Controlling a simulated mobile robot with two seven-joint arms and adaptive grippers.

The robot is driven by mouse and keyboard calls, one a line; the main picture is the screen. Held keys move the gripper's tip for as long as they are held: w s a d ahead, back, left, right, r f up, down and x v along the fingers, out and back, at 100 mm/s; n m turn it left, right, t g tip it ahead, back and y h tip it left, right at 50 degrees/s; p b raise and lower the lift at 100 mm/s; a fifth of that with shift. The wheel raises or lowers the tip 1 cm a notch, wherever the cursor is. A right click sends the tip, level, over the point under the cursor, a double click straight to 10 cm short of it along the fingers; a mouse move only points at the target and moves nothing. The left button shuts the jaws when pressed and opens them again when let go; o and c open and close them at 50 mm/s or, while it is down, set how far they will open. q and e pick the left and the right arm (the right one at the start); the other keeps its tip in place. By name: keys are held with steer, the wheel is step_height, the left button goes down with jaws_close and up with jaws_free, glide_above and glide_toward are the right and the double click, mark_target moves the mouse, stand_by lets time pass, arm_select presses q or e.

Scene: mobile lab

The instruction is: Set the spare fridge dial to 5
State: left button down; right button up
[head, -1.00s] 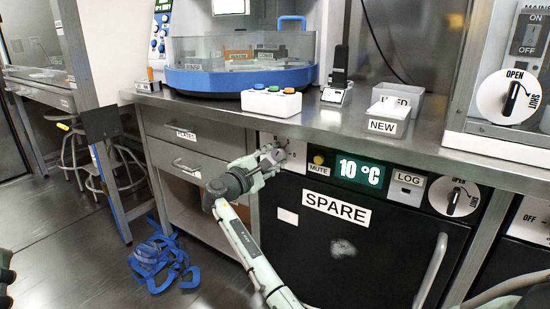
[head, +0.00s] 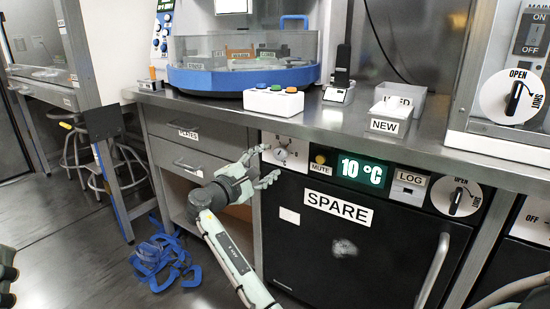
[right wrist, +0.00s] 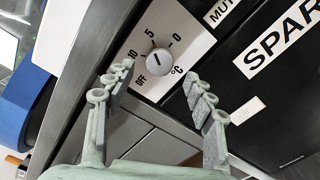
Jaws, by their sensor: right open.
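The spare fridge dial (head: 281,153) is a small round grey knob on a white plate, left of the MUTE button. In the right wrist view the dial (right wrist: 158,60) shows a dark pointer line toward the upper left, around the 5 and 10 marks; exactly which I cannot tell. The green display (head: 361,172) reads 10 °C. My right gripper (head: 267,166) is open and empty, just in front of and below the dial, apart from it. Its two fingers (right wrist: 158,92) show on either side below the dial.
The black fridge door labelled SPARE (head: 338,207) has a handle (head: 433,270) at right. An OPEN/SHUT knob (head: 456,198) sits beside the LOG slot. The steel counter edge (head: 330,138) overhangs the panel. Drawers (head: 187,158) stand left; blue straps (head: 160,255) lie on the floor.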

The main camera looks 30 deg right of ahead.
steer(key=v, duration=0.7)
steer(key=shift+a, duration=0.1)
